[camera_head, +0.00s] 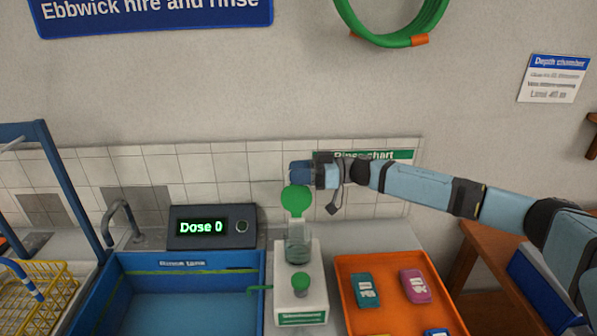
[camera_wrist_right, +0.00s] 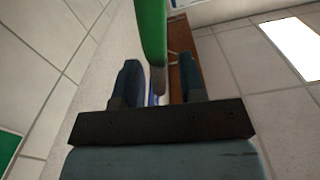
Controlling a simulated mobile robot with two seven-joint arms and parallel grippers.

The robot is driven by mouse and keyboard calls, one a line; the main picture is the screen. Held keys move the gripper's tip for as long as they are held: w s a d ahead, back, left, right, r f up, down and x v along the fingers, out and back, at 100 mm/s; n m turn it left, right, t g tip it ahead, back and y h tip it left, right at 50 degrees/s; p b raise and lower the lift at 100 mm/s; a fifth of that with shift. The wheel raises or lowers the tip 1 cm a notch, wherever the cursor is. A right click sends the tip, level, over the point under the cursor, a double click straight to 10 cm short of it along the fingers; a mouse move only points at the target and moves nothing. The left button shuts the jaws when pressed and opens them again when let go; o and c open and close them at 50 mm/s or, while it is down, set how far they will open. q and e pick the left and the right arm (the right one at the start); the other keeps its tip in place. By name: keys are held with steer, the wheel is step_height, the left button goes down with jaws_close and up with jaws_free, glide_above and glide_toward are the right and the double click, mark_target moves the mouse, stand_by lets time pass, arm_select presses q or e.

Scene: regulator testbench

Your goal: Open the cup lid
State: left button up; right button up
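The clear cup (camera_head: 298,246) stands on a white stand (camera_head: 301,308) in the middle of the counter in the head view. Its round green lid (camera_head: 296,200) stands upright above the cup, its flat face towards the head camera. My right gripper (camera_head: 300,174) is just above and behind the lid. In the right wrist view the green lid (camera_wrist_right: 151,35) shows edge-on between the fingers of my right gripper (camera_wrist_right: 159,75), with gaps on both sides. The fingers are apart. Whether they touch the lid is hidden in the head view. My left gripper is not in view.
A blue rinse tank (camera_head: 190,305) lies left of the stand, with a "Dose 0" display (camera_head: 212,228) behind it. An orange tray (camera_head: 385,320) with several coloured packets is right of the stand. A yellow rack (camera_head: 35,290) is far left. The tiled wall (camera_head: 235,170) is close behind my right gripper.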

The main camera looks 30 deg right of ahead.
jaws_close()
steer(key=shift+s+a+r+n+p, duration=0.1)
steer(key=shift+s+r+n+p, duration=0.15)
steer(key=shift+s+n+p, duration=0.1)
steer(key=s+p, duration=0.1)
steer(key=s+a+n+p, duration=0.1)
steer(key=s+n+p, duration=0.1)
steer(key=shift+s+a, duration=0.15)
steer(key=shift+a, duration=0.2)
